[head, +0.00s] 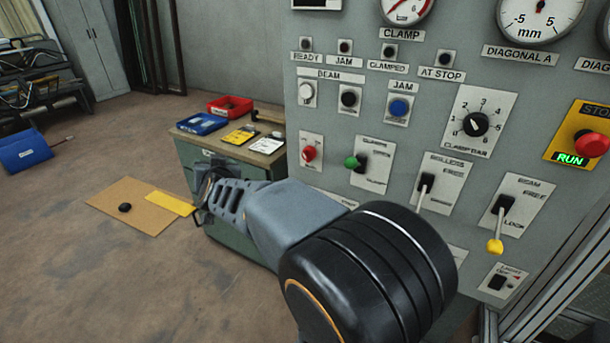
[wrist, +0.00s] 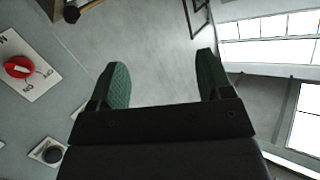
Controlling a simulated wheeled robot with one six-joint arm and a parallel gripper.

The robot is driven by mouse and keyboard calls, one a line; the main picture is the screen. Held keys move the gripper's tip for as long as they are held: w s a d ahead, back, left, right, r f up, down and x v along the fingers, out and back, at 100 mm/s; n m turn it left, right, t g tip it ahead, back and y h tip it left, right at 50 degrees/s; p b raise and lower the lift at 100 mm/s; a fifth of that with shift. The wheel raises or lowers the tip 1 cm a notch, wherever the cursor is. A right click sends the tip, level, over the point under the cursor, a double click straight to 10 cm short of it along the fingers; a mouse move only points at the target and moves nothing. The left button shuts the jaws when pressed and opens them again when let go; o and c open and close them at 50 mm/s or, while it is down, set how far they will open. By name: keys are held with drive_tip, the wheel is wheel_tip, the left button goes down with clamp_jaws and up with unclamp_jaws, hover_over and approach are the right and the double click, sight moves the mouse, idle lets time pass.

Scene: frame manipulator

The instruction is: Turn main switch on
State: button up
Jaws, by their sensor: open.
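The main switch (head: 309,153) is a red rotary knob on a white plate at the left of the grey control panel. It also shows at the left edge of the wrist view (wrist: 18,67), its plate carrying partly readable lettering. Its setting is hard to read. My gripper (head: 203,190) is left of and below the switch in the head view, apart from the panel; my arm partly hides it. In the wrist view my gripper (wrist: 162,80) has two green-padded fingers spread wide with nothing between them. The switch lies outside the left finger.
The panel (head: 400,130) carries a green-knobbed switch (head: 352,162), levers, a yellow-knobbed lever (head: 494,246) and a red stop button (head: 592,144) above a lit RUN sign. A cabinet (head: 225,155) with blue and red bins stands behind my gripper. Floor at left is mostly open.

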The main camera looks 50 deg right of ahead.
drive_tip(key=d+f+m+g+h+b, duration=0.25)
drive_tip(key=d+f+m+h, duration=0.2)
drive_tip(key=d+h, duration=0.3)
drive_tip(key=m+g+h+b, duration=0.4)
drive_tip(key=m+g+h, duration=0.15)
drive_tip(key=g, duration=0.25)
approach(305, 157)
drive_tip(key=shift+m+y, duration=0.3)
drive_tip(key=shift+y, duration=0.2)
drive_tip(key=d, duration=0.3)
drive_tip(key=w+d+b, duration=0.1)
drive_tip(key=d, duration=0.3)
drive_tip(key=w+d, duration=0.1)
drive_tip(key=d, duration=0.2)
drive_tip(key=shift+d+r, duration=0.25)
drive_tip(key=shift+r, duration=0.05)
drive_tip(key=shift+c, duration=0.5)
drive_tip(key=c, duration=0.8)
drive_tip(key=shift+c, duration=0.2)
